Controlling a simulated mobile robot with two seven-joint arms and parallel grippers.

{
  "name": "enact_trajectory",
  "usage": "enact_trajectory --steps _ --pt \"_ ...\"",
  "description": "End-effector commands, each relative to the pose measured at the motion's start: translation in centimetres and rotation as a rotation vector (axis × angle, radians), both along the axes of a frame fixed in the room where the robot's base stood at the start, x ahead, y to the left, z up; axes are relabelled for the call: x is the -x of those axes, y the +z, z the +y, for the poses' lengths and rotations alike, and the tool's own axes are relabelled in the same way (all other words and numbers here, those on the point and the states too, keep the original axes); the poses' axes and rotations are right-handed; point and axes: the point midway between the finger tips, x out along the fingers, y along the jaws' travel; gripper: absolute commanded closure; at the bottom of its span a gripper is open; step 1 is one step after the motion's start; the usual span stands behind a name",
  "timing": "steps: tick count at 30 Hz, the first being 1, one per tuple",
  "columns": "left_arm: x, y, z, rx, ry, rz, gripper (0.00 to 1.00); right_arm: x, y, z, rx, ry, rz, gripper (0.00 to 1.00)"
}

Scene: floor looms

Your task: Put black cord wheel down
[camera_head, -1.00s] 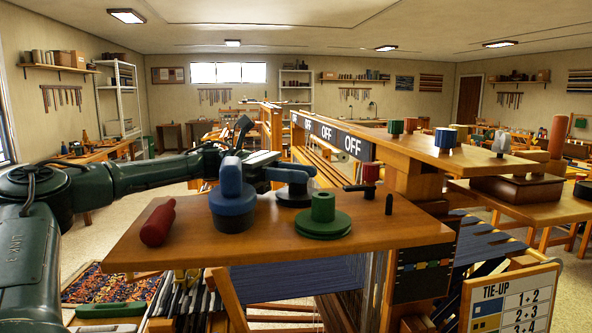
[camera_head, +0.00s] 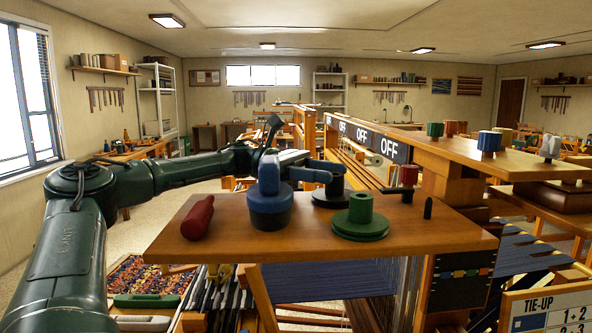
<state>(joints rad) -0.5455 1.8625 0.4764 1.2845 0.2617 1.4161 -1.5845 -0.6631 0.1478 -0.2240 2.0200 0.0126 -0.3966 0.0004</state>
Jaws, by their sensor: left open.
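The black cord wheel (camera_head: 332,199) rests on the wooden shelf board (camera_head: 440,238), behind and between a blue wheel and a green wheel. My left arm reaches in from the left behind the blue wheel. My left gripper (camera_head: 326,172) is open at the top of the black wheel, with the wheel's upper part partly hidden by it. I cannot tell whether the fingers touch it. My right gripper is not in view.
The blue wheel (camera_head: 266,210) and green wheel (camera_head: 360,219) stand close by on the board. The front right of the board is bare.

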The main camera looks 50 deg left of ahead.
Motion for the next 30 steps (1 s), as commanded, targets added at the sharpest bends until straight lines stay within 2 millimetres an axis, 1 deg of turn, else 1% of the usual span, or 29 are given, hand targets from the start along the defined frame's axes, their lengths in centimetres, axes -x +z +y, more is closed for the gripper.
enact_trajectory --steps 1,2,6,9,12,15,19,30 --pt "0.3 -0.3 1.2 0.000 0.006 -0.003 0.51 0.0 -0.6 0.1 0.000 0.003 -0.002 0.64" --pt "0.5 -0.4 1.8 -0.001 0.005 -0.002 0.51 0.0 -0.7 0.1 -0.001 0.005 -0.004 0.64" --pt "1.4 -0.3 4.9 -0.001 0.006 -0.001 0.51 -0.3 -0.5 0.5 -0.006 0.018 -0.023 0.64" --pt "2.0 -0.3 6.8 0.000 0.005 0.000 0.51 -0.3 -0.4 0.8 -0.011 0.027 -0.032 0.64" --pt "2.4 -0.2 8.1 -0.001 0.004 0.002 0.51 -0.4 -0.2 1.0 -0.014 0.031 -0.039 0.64" --pt "2.7 -0.1 8.9 0.000 0.001 0.002 0.51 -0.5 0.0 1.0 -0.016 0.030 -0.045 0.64" --pt "3.0 0.0 9.5 0.000 0.000 0.000 0.51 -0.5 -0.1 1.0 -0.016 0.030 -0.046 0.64" --pt "3.0 0.0 9.6 0.000 0.000 0.000 0.51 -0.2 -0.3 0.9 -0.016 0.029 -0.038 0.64"
